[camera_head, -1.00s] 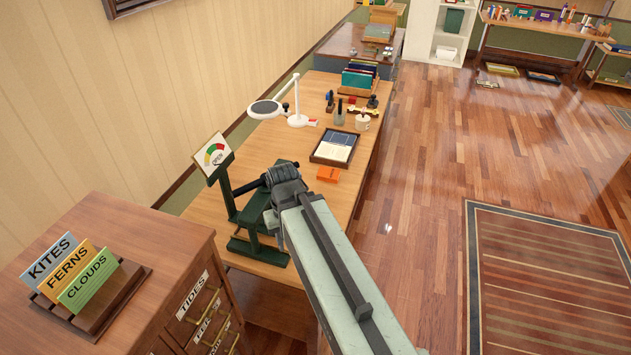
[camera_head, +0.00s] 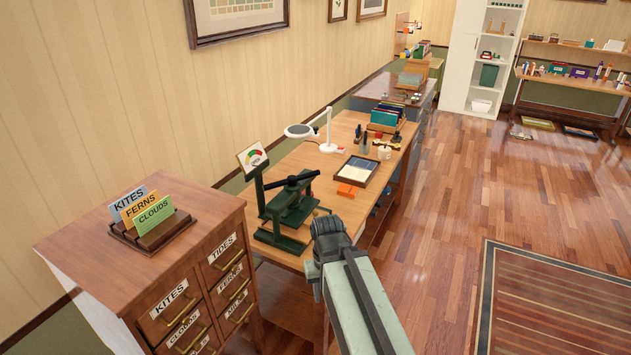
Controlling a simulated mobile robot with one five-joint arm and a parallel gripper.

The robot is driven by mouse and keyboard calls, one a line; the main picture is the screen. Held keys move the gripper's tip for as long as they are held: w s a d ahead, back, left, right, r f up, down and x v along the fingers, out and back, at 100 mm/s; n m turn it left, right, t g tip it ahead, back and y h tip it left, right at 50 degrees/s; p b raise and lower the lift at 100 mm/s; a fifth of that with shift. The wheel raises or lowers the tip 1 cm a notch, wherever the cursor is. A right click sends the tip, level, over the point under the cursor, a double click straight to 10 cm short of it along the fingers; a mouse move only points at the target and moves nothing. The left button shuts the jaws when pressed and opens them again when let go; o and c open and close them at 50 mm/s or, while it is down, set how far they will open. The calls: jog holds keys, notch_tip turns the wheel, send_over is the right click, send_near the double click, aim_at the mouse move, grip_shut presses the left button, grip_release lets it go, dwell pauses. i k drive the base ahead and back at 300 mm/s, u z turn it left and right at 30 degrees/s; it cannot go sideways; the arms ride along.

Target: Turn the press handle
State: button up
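The dark green press (camera_head: 285,213) stands on the near end of the wooden workbench. Its black press handle (camera_head: 298,180) is a bar across the top, with a knob at its end. My gripper (camera_head: 327,228) is at the lower right of the press, apart from the handle in the picture. My arm is in front of it, and its fingers cannot be made out.
A wooden drawer cabinet (camera_head: 215,268) with a card rack (camera_head: 150,232) stands at the near left. On the bench (camera_head: 318,158) are an orange block (camera_head: 347,190), a framed tray (camera_head: 357,169) and a white lamp (camera_head: 328,140). The wooden floor (camera_head: 440,190) at the right is open.

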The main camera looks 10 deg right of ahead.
aim_at(292, 180)
jog(key=u, duration=2.1)
jog(key=k, duration=1.5)
jog(key=z, duration=1.65)
jog(key=i, duration=2.15)
